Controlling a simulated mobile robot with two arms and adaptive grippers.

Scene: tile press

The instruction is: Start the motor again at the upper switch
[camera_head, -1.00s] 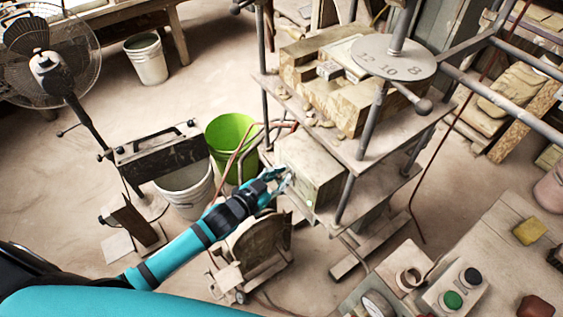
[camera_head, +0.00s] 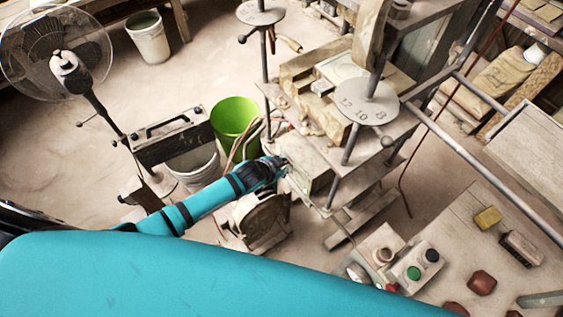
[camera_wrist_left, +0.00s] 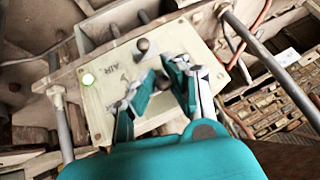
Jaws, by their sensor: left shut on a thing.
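I cannot tell from the tilted view which knob is the upper one. In the head view my left gripper (camera_head: 286,166) is at the face of the press's box (camera_head: 312,177), its fingers small and partly hidden. My right gripper is out of view.
A dusty round machine (camera_head: 262,218) stands just below my left arm. A green bucket (camera_head: 234,117) is behind it. The press frame's posts and shelves rise to the right. A button box (camera_head: 423,264) with green and black buttons lies at the lower right. A fan (camera_head: 66,65) stands at left.

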